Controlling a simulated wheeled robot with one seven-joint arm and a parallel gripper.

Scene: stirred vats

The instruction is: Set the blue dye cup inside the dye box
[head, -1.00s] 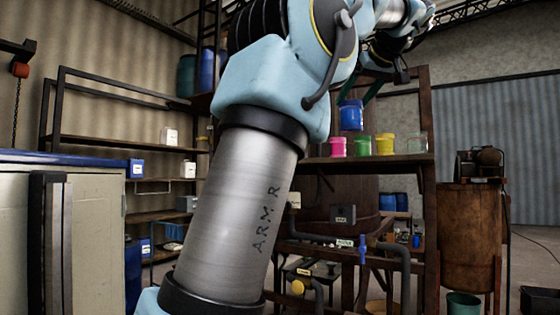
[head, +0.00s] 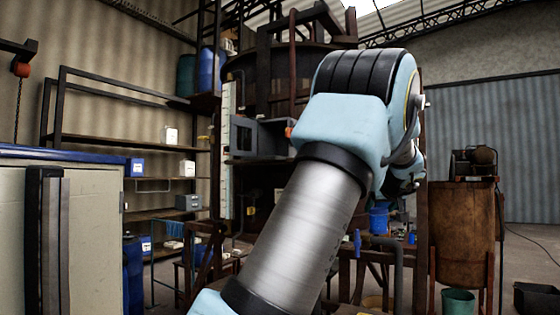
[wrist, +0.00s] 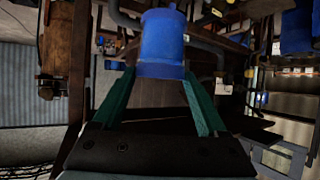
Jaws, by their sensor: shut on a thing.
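The blue dye cup (wrist: 162,40) is between the two teal fingers of my gripper (wrist: 160,72) in the wrist view, and the fingers are closed on its sides. In the head view the blue cup (head: 379,219) shows low beside my arm, in front of the dark frame and pipes. My gripper is mostly hidden behind my arm there. I cannot pick out the dye box for certain in either view. The shelf with the pink, green and yellow cups is now hidden behind my arm.
A pipe with a blue valve handle (head: 358,241) runs just below the cup in the head view. A rusty drum (head: 467,235) and a green bucket (head: 458,302) stand at right. Shelves (head: 125,141) with small white boxes (head: 187,168) stand at left. Open floor shows at far right.

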